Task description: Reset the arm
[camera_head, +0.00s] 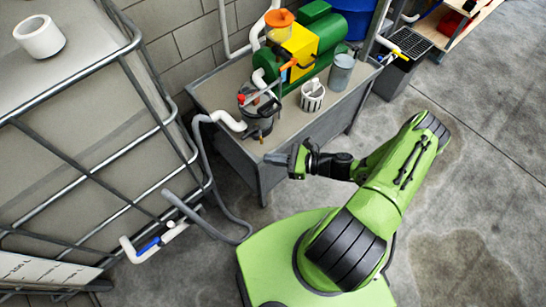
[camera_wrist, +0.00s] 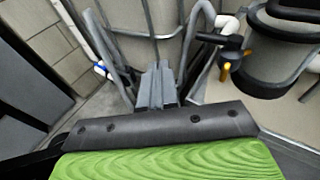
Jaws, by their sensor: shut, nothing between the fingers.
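My green arm rises from my green base in the head view and bends back toward the left. My gripper (camera_head: 297,160) is at its end, in front of the metal table's near edge, apart from everything there. In the wrist view my gripper (camera_wrist: 158,75) shows as grey fingers close together, with nothing visible between them. A dark plate and my green wrist cover fill the bottom of that view.
A caged container (camera_head: 85,150) with a valve (camera_head: 168,232) stands left. Floor (camera_head: 480,150) at right is clear.

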